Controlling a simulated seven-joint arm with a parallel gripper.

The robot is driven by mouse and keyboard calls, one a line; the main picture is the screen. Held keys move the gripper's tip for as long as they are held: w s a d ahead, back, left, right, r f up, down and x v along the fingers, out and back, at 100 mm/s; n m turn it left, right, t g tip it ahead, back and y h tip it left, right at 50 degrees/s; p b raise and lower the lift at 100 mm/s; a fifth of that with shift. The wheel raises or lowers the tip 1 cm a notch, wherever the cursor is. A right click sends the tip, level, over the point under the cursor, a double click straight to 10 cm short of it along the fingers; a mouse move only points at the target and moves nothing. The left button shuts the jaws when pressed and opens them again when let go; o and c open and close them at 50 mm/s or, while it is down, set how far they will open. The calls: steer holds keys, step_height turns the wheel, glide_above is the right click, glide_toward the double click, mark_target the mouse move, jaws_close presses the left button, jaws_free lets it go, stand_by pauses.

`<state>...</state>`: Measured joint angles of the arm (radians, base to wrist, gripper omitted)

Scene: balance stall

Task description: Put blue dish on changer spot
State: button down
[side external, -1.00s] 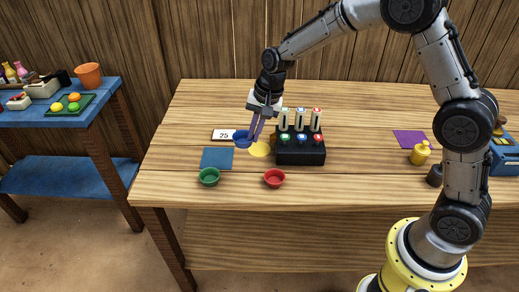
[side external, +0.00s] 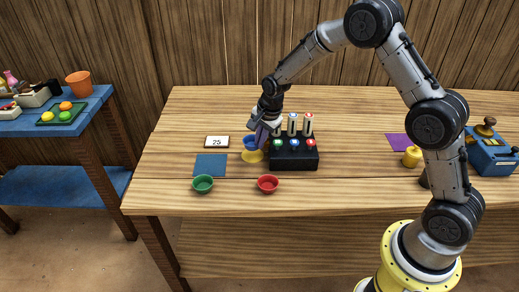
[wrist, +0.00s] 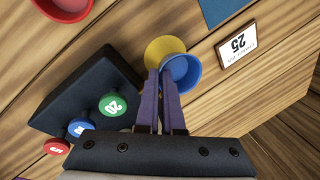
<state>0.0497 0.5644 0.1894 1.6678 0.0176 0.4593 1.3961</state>
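The blue dish (side external: 250,143) is at the left of my gripper (side external: 262,137), near the black block. In the wrist view the fingers (wrist: 162,74) are closed together at the near rim of the blue dish (wrist: 183,74). A round yellow spot (side external: 251,157) lies on the table beside the block. In the wrist view the dish covers part of the yellow spot (wrist: 160,47), and the rest shows past its rim. The dish appears held a little above the table; the exact gap cannot be told.
The black block (side external: 293,162) with several upright tubes and coloured buttons stands just right of the dish. A green dish (side external: 203,184), a red dish (side external: 268,184), a blue mat (side external: 210,165) and a "25" card (side external: 217,142) lie nearby.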

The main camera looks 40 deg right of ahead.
steer(key=shift+f, duration=1.65)
steer(key=shift+f, duration=0.1)
steer(key=c, duration=1.3)
jaws_free()
